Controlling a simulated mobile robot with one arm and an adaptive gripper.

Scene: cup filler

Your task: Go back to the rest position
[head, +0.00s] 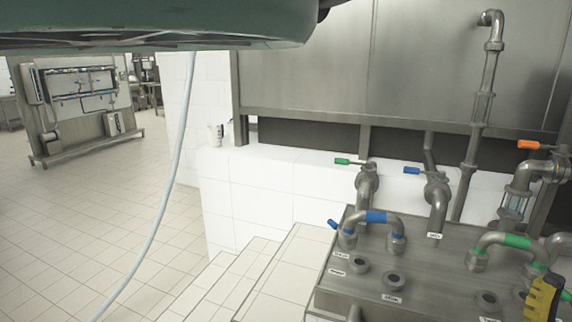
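My gripper is not seen in the head view. A teal rounded part crosses the top left of the picture, and I take it to be part of my own body. A pale cable hangs down from it on the left. The task names no object. A grey metal manifold block (440,270) stands at the lower right. It carries a pipe with a blue band (376,217) and a pipe with a green band (515,241). A yellow and black object (543,298) is at the lower right edge, and I cannot tell what it is.
Valves with green (342,161), blue (412,170) and orange (528,145) handles stand behind the block. A white tiled ledge (275,175) holds a small white cup (215,134). A metal rack (85,105) stands far left. The tiled floor (70,220) between is clear.

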